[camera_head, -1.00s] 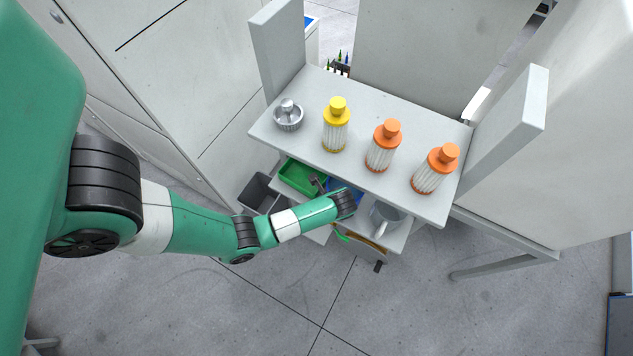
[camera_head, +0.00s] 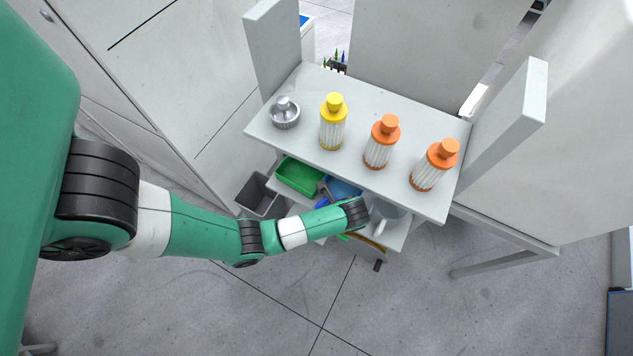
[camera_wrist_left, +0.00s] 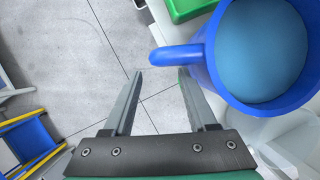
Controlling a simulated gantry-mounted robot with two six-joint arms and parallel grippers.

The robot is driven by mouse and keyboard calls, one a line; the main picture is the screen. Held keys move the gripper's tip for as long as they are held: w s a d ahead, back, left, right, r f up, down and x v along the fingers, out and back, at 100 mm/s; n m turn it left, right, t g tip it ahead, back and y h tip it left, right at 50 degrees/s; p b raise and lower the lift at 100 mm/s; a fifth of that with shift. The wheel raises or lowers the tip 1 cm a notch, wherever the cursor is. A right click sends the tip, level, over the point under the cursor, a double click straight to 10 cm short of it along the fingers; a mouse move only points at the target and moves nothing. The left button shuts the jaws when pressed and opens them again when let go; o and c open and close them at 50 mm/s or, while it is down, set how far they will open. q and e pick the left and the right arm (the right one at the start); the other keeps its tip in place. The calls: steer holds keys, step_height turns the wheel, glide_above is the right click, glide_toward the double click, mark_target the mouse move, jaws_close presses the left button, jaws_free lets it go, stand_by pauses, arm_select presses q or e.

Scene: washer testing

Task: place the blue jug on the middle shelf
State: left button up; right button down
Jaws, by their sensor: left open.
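The blue jug (camera_head: 345,187) stands upright on the shelf below the top one, between the green bin and a white jug; my left arm and the top shelf partly hide it. In the left wrist view the jug (camera_wrist_left: 300,92) is at the right, with its handle (camera_wrist_left: 172,55) pointing left. My left gripper (camera_wrist_left: 160,75) is open and empty. Its fingertips are just short of the handle, with floor showing between them; I cannot tell whether a finger touches it. In the head view the gripper (camera_head: 324,188) is mostly hidden. My right gripper is not in view.
The top shelf (camera_head: 300,85) holds a metal part (camera_head: 285,113), a yellow bottle (camera_head: 333,122) and two orange bottles (camera_head: 382,143). On the shelf below are a green bin (camera_head: 300,177) and a white jug (camera_head: 386,213). A grey bin (camera_head: 258,196) is at the left. Open floor lies in front.

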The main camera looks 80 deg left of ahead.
arm_select(q)
steer(key=w+d+b, duration=0.2)
steer(key=w+d, duration=0.1)
steer(key=d, duration=0.4)
steer(key=shift+w+d, duration=0.25)
steer(key=shift+w, duration=0.05)
